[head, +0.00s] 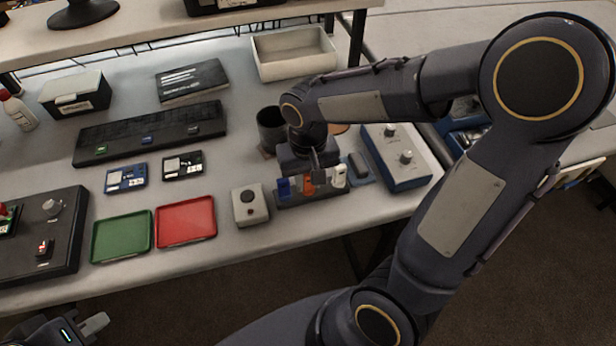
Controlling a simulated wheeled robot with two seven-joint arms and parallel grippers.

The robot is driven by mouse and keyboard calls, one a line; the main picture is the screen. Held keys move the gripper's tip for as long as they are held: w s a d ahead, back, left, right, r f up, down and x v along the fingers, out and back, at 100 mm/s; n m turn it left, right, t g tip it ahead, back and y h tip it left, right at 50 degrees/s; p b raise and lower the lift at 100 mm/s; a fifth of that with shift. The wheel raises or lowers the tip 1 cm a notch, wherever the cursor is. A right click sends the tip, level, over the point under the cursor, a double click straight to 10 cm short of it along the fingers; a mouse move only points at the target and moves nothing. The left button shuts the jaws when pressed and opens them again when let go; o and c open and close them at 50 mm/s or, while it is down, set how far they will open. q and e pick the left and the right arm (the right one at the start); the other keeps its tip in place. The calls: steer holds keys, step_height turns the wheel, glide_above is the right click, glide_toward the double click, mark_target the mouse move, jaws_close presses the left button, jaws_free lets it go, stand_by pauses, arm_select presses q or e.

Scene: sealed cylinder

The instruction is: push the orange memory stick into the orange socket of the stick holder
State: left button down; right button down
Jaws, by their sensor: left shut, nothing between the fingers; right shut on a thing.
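The stick holder (312,197) is a dark block near the table's front edge, right of centre. A blue stick stands at its left end and a white one at its right end. The orange memory stick (308,186) shows between them, upright at the middle of the holder. My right gripper (318,177) is above the holder, pointing down, shut on the orange memory stick. The gripper hides the stick's upper part, and I cannot make out the orange socket or how deep the stick sits. My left gripper (95,325) is shut and empty at the bottom left, off the table.
Red (187,220) and green (122,238) trays lie further left.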

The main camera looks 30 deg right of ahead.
steer(key=c, duration=1.1)
jaws_free()
steer(key=shift+c, duration=0.2)
steer(key=shift+r, duration=0.1)
step_height(320, 180, up, 8)
steer(key=shift+f, duration=0.2)
steer(key=shift+s, duration=0.1)
steer(key=s+a+n+t+y, duration=0.1)
steer(key=s+t+y, duration=0.2)
steer(key=s, duration=0.8)
steer(key=t, duration=0.2)
steer(key=shift+s+t+y, duration=0.3)
steer(key=shift+t+y, duration=0.1)
steer(key=shift+f, duration=0.1)
